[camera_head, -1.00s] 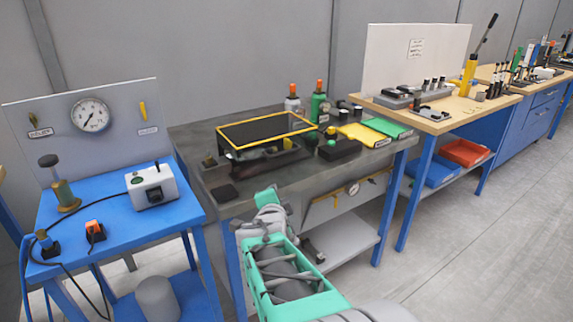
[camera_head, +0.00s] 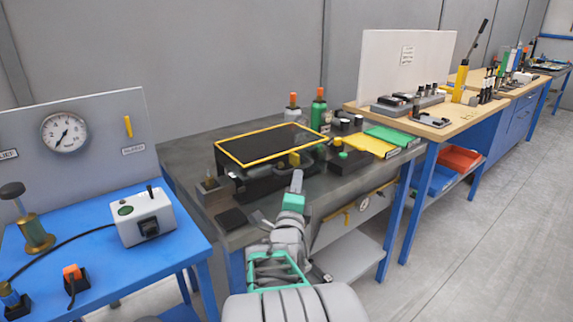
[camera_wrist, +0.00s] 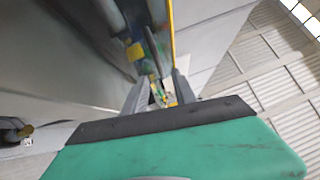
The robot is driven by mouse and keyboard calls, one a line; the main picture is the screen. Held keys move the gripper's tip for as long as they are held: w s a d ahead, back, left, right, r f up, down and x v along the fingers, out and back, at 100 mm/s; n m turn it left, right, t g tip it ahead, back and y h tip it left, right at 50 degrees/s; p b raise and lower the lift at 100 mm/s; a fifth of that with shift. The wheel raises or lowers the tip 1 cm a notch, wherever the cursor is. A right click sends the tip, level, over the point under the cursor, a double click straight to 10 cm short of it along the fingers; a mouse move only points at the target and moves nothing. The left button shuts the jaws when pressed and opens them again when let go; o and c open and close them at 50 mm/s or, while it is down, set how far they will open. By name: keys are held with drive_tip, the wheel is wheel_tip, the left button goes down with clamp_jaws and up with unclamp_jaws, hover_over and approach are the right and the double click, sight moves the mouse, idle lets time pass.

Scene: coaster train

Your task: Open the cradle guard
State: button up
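The cradle guard (camera_head: 265,143) is a dark panel in a yellow frame. It lies shut, nearly level, over a dark cradle (camera_head: 262,180) on the grey bench. My gripper (camera_head: 297,180) is just in front of the guard's front right part, with its fingers pointing up and forward. In the wrist view, my two fingers (camera_wrist: 162,92) stand apart, with a gap between them. A yellow edge (camera_wrist: 171,40), likely the guard's frame, runs just beyond the fingertips. I cannot tell whether they touch it. Nothing shows held.
Behind the guard stand a green bottle (camera_head: 318,110) and an orange-capped bottle (camera_head: 292,108). A black box with a green button (camera_head: 345,160) is to its right, beside yellow and green trays. A blue table (camera_head: 95,260) with a gauge panel stands at left.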

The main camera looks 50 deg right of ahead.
sight(300, 168)
drive_tip(key=p+x, duration=0.1)
drive_tip(key=x, duration=0.6)
drive_tip(key=shift+w+d, duration=0.1)
drive_tip(key=shift+d, duration=0.2)
clamp_jaws()
idle(1.0)
